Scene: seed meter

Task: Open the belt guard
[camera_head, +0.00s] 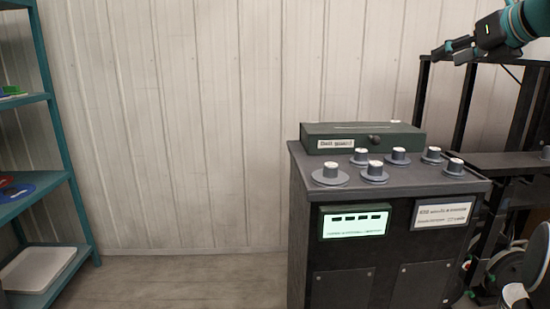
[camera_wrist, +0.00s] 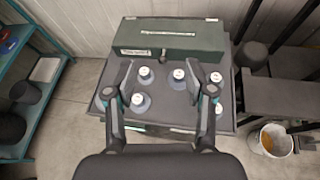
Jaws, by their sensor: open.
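The belt guard (camera_head: 348,134) is a long, low dark green box at the back of the top of a dark cabinet (camera_head: 380,220). Its front carries a white label and a small dark knob (camera_head: 375,139). Its lid looks shut. The belt guard also shows in the wrist view (camera_wrist: 170,36), with the knob (camera_wrist: 162,57) at its front. My gripper (camera_head: 450,50) is at the upper right of the head view, above and apart from the cabinet. In the wrist view my gripper (camera_wrist: 160,80) has its fingers wide apart with nothing between them.
Several grey knobs with white tops (camera_head: 331,174) stand on the cabinet top before the guard. A lit display (camera_head: 355,222) is on the cabinet front. A teal shelf (camera_head: 62,150) stands left, a dark frame (camera_head: 465,105) right, and a bucket (camera_wrist: 270,140) on the floor. Floor left of the cabinet is clear.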

